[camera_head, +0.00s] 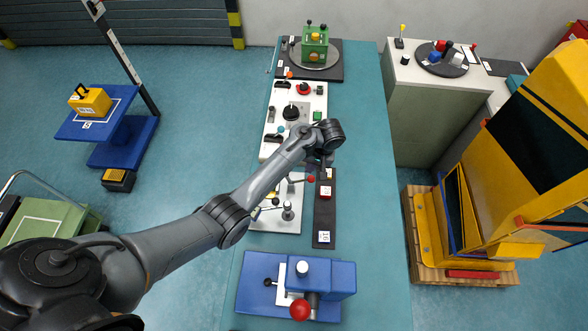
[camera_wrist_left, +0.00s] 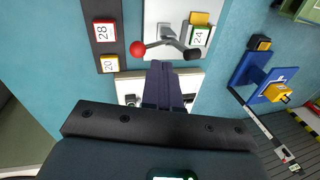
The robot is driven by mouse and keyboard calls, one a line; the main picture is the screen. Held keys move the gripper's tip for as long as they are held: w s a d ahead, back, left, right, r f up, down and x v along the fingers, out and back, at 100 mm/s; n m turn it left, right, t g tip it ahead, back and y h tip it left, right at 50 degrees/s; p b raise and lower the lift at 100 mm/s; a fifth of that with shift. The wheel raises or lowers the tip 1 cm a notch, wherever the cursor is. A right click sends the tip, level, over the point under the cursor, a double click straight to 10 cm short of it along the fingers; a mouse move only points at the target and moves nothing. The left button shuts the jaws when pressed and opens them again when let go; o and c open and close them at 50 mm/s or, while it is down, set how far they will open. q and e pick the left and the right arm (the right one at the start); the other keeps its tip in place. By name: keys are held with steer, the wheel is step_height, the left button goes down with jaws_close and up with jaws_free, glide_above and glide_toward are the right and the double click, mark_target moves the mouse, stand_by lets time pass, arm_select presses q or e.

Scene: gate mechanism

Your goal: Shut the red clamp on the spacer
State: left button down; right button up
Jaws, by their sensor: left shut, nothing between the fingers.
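The red clamp shows in the left wrist view as a grey lever with a red ball (camera_wrist_left: 137,48) on its left end, lying across a white plate. In the head view its red ball (camera_head: 311,179) is just below my left wrist. My right gripper is out of view.
A dark strip (camera_head: 325,215) beside the plate holds a red block 28 (camera_wrist_left: 105,31) and a yellow block 20 (camera_wrist_left: 109,63). A blue fixture (camera_head: 260,275) with a red knob stands at the near end. A white control panel (camera_head: 285,130) lies beyond. The bench's right side is clear.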

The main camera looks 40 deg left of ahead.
arm_select(q)
steer(key=shift+n+g, duration=0.4)
steer(key=shift+n, duration=0.2)
steer(key=a+f, duration=0.1)
steer(key=f, duration=0.1)
steer(key=w+a+f+b, duration=0.1)
steer(key=f, duration=0.1)
steer(key=a+f, duration=0.1)
steer(key=f, duration=0.2)
steer(key=shift+w+b, duration=0.2)
steer(key=shift+b, duration=0.2)
steer(key=shift+s+a+f+p, duration=0.25)
steer(key=shift+s+a+p, duration=0.1)
steer(key=shift+s+a, duration=0.15)
steer(key=shift+s+a+f+p, duration=0.25)
steer(key=shift+s+a+p, duration=0.1)
steer(key=shift+a, duration=0.25)
steer(key=shift+s+a+f, duration=0.25)
steer(key=shift+s+a, duration=0.1)
steer(key=shift+a, duration=0.15)
